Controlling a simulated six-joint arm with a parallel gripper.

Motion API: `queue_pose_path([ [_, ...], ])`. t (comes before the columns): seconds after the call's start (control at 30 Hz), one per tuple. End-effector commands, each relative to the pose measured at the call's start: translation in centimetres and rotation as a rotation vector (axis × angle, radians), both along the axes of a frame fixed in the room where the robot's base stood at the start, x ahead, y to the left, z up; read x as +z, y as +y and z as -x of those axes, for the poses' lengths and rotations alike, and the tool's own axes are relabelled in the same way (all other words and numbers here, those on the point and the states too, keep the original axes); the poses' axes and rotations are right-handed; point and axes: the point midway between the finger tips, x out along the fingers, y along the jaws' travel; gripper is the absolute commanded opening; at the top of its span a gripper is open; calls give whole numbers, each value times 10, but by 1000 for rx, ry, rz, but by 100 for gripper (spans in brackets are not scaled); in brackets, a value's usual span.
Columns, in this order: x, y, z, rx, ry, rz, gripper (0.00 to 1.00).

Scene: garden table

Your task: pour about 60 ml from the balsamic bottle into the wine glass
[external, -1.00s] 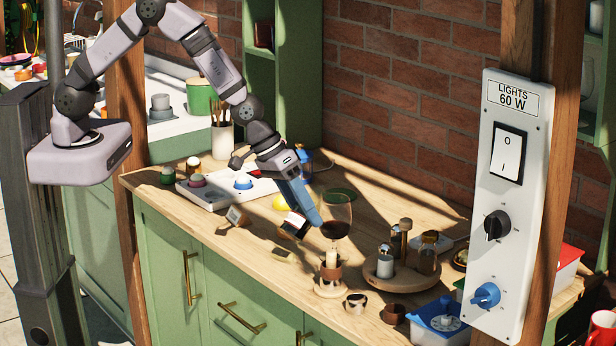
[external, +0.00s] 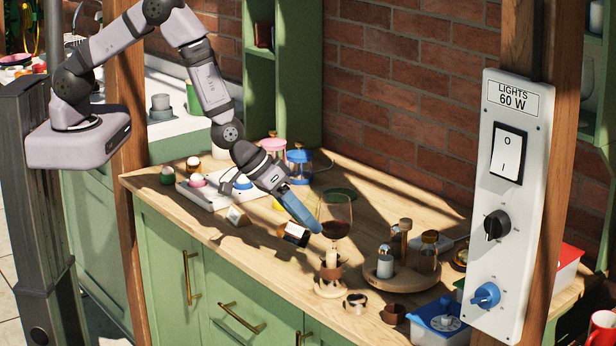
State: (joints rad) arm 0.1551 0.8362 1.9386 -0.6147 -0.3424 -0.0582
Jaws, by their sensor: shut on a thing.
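The wine glass (external: 335,211) stands upright on the wooden counter, right of my gripper, with dark red liquid low in its bowl. My gripper (external: 317,229) slopes down to the right. Its long blue fingers look closed together, and their tips overlap the glass's left side in this view. I cannot tell whether they touch it. The thing between the fingers cannot be made out. No bottle here can be named with certainty as the balsamic bottle. Corked amber bottles (external: 429,256) stand on a round wooden tray to the right.
A cream piece with a brown collar (external: 331,270) stands on a wooden base just below the glass. Two small cups (external: 355,303) are near the front edge. A dark labelled block (external: 294,234) lies left of the glass.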

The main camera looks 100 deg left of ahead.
Motion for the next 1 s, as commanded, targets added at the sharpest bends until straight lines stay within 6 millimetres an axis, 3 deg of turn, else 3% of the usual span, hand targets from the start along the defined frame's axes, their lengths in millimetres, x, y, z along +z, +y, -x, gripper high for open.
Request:
queue_pose_path([
  [0.6, -24, -15, 12, -3, -231, -264, 14],
  [1.0, -26, -19, 15, 0, -358, -407, 14],
])
